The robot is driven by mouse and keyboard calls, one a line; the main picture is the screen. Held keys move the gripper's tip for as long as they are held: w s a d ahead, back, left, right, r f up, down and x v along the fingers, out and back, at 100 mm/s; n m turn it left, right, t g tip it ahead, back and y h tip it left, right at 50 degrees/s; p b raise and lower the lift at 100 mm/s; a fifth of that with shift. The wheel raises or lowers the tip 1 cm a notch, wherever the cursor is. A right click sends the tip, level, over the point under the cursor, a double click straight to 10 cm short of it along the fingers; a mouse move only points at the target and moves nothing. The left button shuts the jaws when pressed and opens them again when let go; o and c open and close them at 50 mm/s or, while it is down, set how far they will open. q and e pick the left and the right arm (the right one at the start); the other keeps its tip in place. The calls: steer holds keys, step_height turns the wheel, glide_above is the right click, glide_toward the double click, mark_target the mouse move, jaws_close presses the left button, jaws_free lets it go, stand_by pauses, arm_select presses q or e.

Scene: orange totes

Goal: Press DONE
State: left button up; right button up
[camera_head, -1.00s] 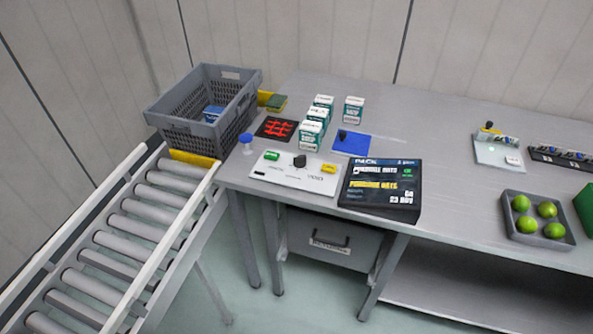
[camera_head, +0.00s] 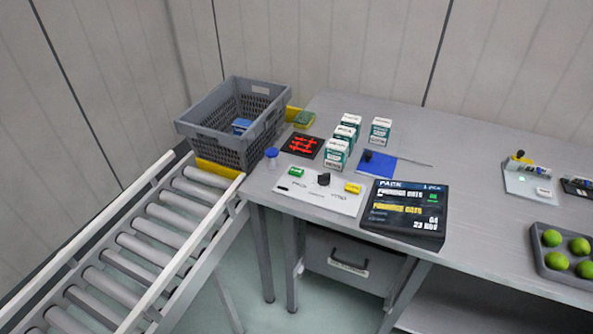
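A white control panel (camera_head: 318,194) lies flat near the front left of the grey table. It has a green button (camera_head: 297,172) at its left, a black knob (camera_head: 323,179) in the middle and a yellow button (camera_head: 352,188) at its right. The small labels on it are too blurred to read, so I cannot tell which one says DONE. A black display (camera_head: 404,209) headed PACK, with yellow and white text, stands just right of the panel. Neither of my grippers shows in this view.
A grey crate (camera_head: 205,113) with a blue item inside stands at the end of the roller conveyor (camera_head: 150,240). Several white-and-green cartons (camera_head: 336,154), a blue mat (camera_head: 393,169) and a red-patterned black pad (camera_head: 303,146) lie behind the panel. A tray (camera_head: 545,266) of green fruit sits at right.

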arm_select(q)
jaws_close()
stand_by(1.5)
